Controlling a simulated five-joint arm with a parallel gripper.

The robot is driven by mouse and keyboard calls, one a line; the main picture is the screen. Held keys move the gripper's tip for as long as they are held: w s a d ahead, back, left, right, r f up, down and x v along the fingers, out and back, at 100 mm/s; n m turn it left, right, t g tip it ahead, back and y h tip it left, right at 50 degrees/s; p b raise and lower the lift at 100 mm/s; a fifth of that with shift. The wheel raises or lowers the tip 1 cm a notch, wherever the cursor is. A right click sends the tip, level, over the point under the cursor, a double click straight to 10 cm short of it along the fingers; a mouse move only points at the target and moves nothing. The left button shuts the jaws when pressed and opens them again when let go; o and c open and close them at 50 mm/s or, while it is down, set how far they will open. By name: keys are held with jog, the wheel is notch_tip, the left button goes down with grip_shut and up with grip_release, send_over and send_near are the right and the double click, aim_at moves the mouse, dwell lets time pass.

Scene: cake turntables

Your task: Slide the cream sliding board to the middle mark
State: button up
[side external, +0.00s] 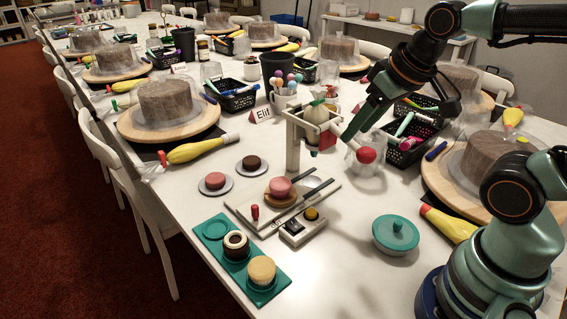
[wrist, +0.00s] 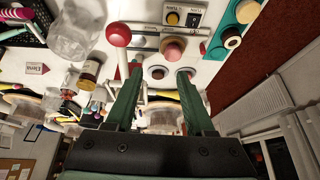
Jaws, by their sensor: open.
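The cream sliding board (side external: 268,199) looks like a small tan-cream plate on a pale base (side external: 240,211) with dark rails. A pink cake (side external: 280,187) stands on it and hides much of its top. I cannot make out the middle mark. A red-topped peg (side external: 255,213) stands at the base's near left. My gripper (side external: 347,138) is above and to the right of the board, beside the white stand, apart from the board. In the wrist view my gripper (wrist: 159,73) is open, with nothing seen held between its fingers.
The white stand (side external: 293,145) holding a piping bag (side external: 316,115) rises just behind the base. A switch box (side external: 302,226) is in front, a teal tray (side external: 238,258) at lower left, and a teal-lidded bowl (side external: 396,234) at right. A red ball (side external: 366,155) is near my gripper.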

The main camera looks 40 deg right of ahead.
jog(key=w+a+f+m+g, duration=0.2)
jog(key=w+a+m+g, duration=0.1)
jog(key=w+a+m, duration=0.4)
jog(key=m+g, duration=0.3)
jog(key=m, duration=0.8)
send_near(255, 206)
jog(key=f, duration=0.9)
jog(key=shift+s, duration=0.2)
grip_shut()
jog(key=shift+r, duration=0.1)
jog(key=shift+d, duration=5.95)
